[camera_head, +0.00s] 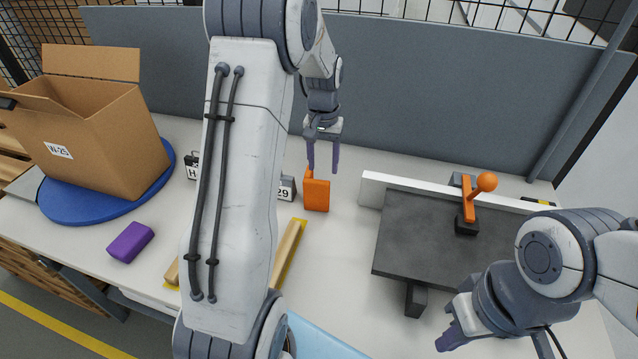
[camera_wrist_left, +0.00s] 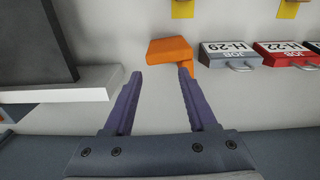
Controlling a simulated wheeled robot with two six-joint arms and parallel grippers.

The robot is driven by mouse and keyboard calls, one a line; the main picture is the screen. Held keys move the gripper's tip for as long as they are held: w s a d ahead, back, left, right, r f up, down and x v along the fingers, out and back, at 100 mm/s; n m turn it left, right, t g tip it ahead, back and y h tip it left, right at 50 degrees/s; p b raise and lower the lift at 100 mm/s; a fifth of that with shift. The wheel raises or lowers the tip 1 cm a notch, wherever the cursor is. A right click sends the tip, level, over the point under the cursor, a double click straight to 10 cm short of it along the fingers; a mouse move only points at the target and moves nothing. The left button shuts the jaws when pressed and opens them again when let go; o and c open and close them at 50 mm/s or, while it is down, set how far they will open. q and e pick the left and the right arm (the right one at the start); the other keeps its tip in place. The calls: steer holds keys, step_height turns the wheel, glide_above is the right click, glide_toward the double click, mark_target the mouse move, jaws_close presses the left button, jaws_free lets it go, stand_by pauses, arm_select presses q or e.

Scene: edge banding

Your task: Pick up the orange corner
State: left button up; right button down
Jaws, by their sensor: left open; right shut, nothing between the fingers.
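The orange corner (camera_head: 316,193) stands on the white table near the middle, left of the dark plate. It also shows in the left wrist view (camera_wrist_left: 170,50), ahead of the fingertips. My left gripper (camera_head: 322,170) is open just above and behind it, with nothing between its purple fingers. In the left wrist view, my left gripper (camera_wrist_left: 158,74) has its right fingertip close to the corner's thin orange arm; I cannot tell whether they touch. My right gripper (camera_head: 446,342) is low at the right front, shut and empty, away from the corner.
A dark plate (camera_head: 420,240) with a white rail and an orange-handled clamp (camera_head: 468,205) lies right. The H-29 job box (camera_wrist_left: 228,55) and red H-22 box (camera_wrist_left: 287,55) sit near the corner. A purple block (camera_head: 131,242) and cardboard box (camera_head: 95,140) are left. A grey panel stands behind.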

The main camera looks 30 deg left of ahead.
mark_target(310, 173)
arm_select(q)
steer(key=shift+n, duration=0.5)
steer(key=a, duration=0.1)
steer(key=a+f, duration=0.1)
steer(key=a, duration=0.1)
steer(key=shift+w+a+f, duration=0.2)
steer(key=shift+a+f, duration=0.05)
steer(key=shift+a, duration=0.15)
step_height(310, 173, down, 4)
steer(key=shift+r+p, duration=0.15)
steer(key=shift+p, duration=0.2)
steer(key=f, duration=0.1)
steer(key=f+p, duration=0.1)
steer(key=f, duration=0.3)
steer(key=shift+s+a+f+p, duration=0.25)
steer(key=shift+a+p, duration=0.05)
steer(key=shift+f, duration=0.35)
jaws_close()
